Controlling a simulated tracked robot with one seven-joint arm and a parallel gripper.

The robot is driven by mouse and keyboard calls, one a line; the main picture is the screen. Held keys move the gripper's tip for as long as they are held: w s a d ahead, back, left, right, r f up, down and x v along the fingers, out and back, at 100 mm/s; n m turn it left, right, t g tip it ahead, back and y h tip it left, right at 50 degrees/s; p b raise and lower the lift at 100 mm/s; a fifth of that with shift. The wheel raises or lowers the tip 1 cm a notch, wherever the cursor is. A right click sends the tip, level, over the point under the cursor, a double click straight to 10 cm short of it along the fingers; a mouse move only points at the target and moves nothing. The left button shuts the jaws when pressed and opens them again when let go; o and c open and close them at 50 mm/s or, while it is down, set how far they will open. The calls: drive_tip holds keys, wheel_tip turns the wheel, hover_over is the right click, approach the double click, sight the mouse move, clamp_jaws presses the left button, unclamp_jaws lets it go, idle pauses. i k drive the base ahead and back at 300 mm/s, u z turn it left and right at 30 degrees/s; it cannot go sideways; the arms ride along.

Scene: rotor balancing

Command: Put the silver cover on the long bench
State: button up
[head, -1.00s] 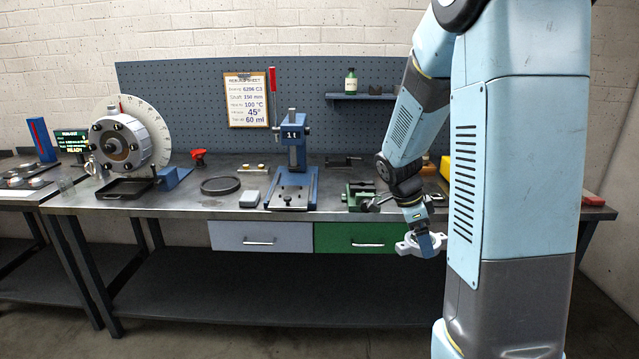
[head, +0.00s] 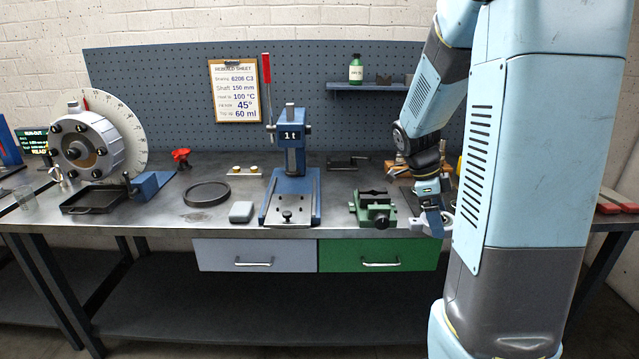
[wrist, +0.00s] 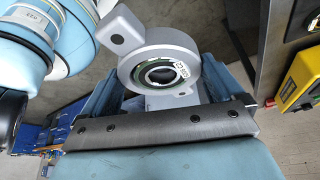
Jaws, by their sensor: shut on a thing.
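The silver cover (wrist: 190,55) is a round grey housing with flat lugs and a ring-shaped bearing in its middle. My gripper (wrist: 170,105) is shut on it by one lug. In the head view my gripper (head: 431,216) is at the front edge of the long bench (head: 160,222), right of the green vise, and the cover (head: 446,219) shows partly behind the fingers. My arm's large link hides the bench to its right. I cannot tell whether the cover touches the bench.
A green vise (head: 374,208), a blue press (head: 291,185), a small grey block (head: 241,211) and a black ring (head: 207,194) stand on the bench. The rotor (head: 88,145) and a black tray (head: 94,200) are at the left. Bare bench top shows between them.

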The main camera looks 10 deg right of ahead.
sight(354, 182)
drive_tip(key=z, duration=0.05)
drive_tip(key=i, duration=1.25)
